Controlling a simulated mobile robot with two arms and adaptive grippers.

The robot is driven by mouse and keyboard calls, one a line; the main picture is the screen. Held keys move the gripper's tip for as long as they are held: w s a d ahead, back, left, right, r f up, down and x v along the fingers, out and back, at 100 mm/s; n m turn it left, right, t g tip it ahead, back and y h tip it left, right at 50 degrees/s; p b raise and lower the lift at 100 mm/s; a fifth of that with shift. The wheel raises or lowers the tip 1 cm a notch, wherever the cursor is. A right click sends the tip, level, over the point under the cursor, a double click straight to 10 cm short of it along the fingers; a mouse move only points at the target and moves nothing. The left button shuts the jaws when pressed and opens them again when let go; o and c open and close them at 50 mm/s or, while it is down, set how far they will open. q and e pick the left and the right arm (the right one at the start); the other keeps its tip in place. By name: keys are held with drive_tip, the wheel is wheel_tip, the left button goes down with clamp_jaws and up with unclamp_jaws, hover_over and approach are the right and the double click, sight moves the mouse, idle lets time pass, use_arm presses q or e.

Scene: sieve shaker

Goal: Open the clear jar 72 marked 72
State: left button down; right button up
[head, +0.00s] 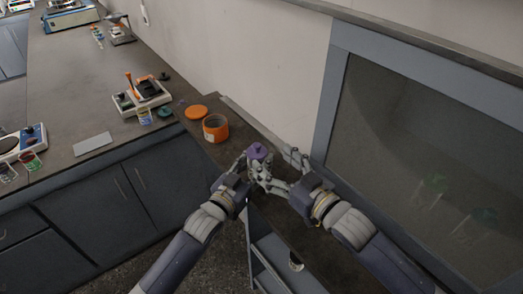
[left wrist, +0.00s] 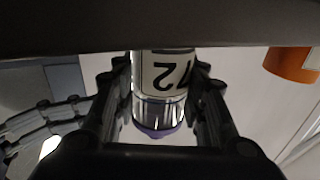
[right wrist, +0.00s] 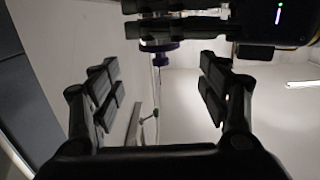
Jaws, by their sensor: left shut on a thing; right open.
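The clear jar 72 (left wrist: 160,72) has a white label reading 72, upside down in the left wrist view. Its purple lid (head: 258,151) is on it, with a knob on top. My left gripper (head: 256,172) is shut around the jar's body, which its fingers mostly hide in the head view. My right gripper (head: 287,172) is open and empty, just right of the jar. In the right wrist view the purple lid (right wrist: 160,47) shows beyond the open fingers, above their middle and below the left gripper's fingers.
An orange open jar (head: 215,128) and an orange lid (head: 196,112) stand on the bench behind my left gripper. A balance (head: 148,97) with small containers is further left. A wall and a grey-framed window (head: 425,140) close off the right side.

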sight(257, 145)
drive_tip(key=x, duration=0.8)
drive_tip(key=c, duration=1.3)
drive_tip(key=shift+r, duration=0.3)
drive_tip(key=shift+s+r, duration=0.1)
drive_tip(key=shift+r, duration=0.85)
drive_tip(key=shift+r, duration=1.95)
